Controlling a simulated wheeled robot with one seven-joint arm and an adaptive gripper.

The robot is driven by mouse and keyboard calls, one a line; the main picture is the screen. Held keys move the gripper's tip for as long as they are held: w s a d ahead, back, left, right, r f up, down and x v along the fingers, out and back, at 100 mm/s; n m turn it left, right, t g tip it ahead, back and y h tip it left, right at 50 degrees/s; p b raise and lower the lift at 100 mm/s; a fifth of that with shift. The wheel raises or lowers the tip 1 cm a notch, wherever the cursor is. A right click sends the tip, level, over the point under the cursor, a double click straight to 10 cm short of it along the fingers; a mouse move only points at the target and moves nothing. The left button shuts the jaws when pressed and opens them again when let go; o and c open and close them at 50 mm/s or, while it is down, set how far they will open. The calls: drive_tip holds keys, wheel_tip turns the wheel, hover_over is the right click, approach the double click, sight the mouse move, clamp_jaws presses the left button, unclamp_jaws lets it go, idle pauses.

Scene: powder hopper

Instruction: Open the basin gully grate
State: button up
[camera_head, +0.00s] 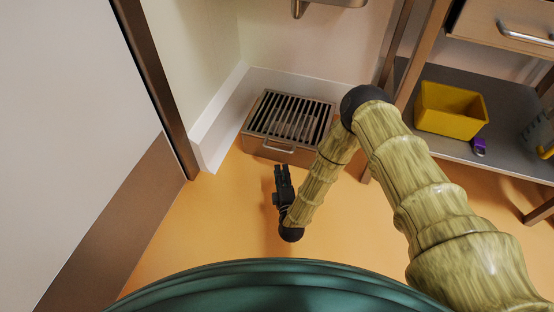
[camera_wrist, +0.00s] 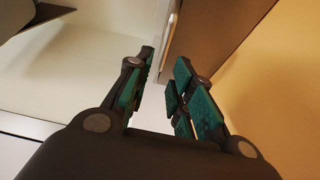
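The gully grate (camera_head: 290,115) is a dark slatted lid on a brown metal box on the floor, against the back wall. It lies flat over the box. A pale bar handle (camera_head: 278,147) is on the front face of the box. My gripper (camera_head: 281,168) is just in front of the box, a little below the handle in the head view, and appears apart from it. In the wrist view my gripper (camera_wrist: 166,70) shows two green-padded fingers with a gap between them and nothing held. A brown panel with a pale bar (camera_wrist: 172,28) shows beyond the fingertips.
A shelf unit (camera_head: 470,157) stands to the right, holding a yellow bin (camera_head: 450,110) and a small purple item (camera_head: 479,147). A brown post (camera_head: 160,90) and pale wall are at left. A metal fixture (camera_head: 330,3) juts out above. Orange floor in front is clear.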

sight(278, 149)
drive_tip(key=shift+n+t+h, duration=0.4)
drive_tip(key=shift+n+t, duration=0.1)
drive_tip(key=shift+t, duration=0.4)
drive_tip(key=shift+w+a+f+b+x, duration=0.1)
drive_tip(key=shift+f+b+x, duration=0.3)
drive_tip(key=shift+b+x, duration=1.25)
drive_tip(key=shift+w+a+f+b+x, duration=0.1)
drive_tip(key=shift+f+b+x, duration=0.3)
drive_tip(key=shift+b+x, duration=1.25)
drive_tip(key=shift+a+f+b+x, duration=0.1)
drive_tip(key=shift+f+b+x, duration=0.45)
drive_tip(key=shift+x, duration=2)
drive_tip(key=shift+r, duration=0.15)
clamp_jaws()
